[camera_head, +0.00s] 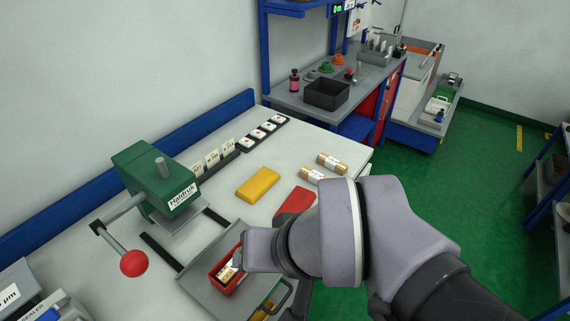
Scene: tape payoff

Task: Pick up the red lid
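A flat red piece that looks like the red lid (292,202) lies on the pale table, just above my arm in the picture. My arm hides its lower right part. My gripper (238,262) is down at a red open box (216,283) in a grey tray, to the lower left of the lid and apart from it. A pale and gold item (228,272) shows inside the box, close to the fingertips. The fingers are small and mostly hidden by the wrist, so I cannot tell whether they are open or shut.
A yellow block or lid (258,184) and gold-and-white rolls (331,164) lie behind the red lid. A green press (155,185) with a red-knobbed lever (134,263) stands left of the grey tray (197,272). Dark card holders (262,133) line the back.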

